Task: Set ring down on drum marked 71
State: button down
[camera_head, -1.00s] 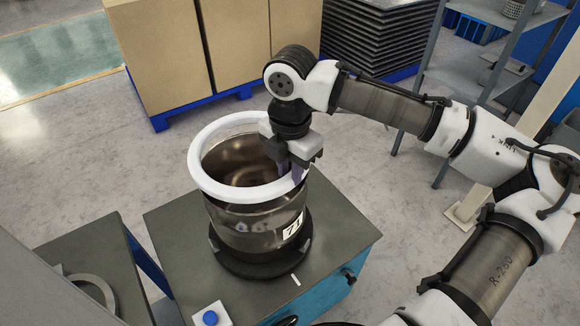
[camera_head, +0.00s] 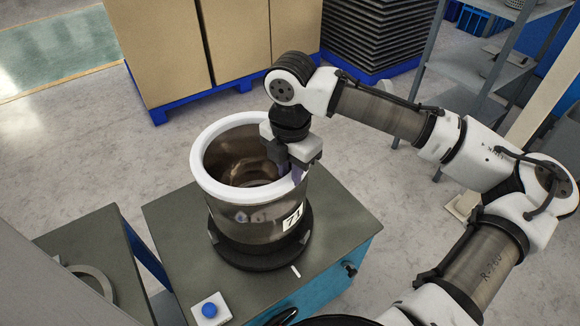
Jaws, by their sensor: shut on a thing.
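The white ring (camera_head: 203,177) is at the top of the drum, lined up around its rim. I cannot tell whether it touches the rim all round. The metal drum (camera_head: 240,222), with a label reading 71, stands upright in a dark round base on a grey-topped cabinet. My gripper (camera_head: 290,168) is shut on the ring at its right side, pointing down, with the fingers partly hidden by the gripper body and the ring. The drum is open at the top and its brown inside shows.
The cabinet top (camera_head: 340,215) is clear right of the drum. A white box with a blue button (camera_head: 210,311) sits at its front. Another grey table (camera_head: 90,245) with a metal ring-shaped part is at left. Tall cartons (camera_head: 160,50) and stacked dark trays (camera_head: 365,30) stand behind.

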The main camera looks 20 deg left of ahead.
jog(key=c, duration=1.2)
grip_release()
jog(key=shift+o, duration=0.2)
jog(key=shift+r, duration=0.1)
notch_tip(320, 180, up, 21)
jog(key=p, duration=0.8)
jog(key=shift+d, duration=0.1)
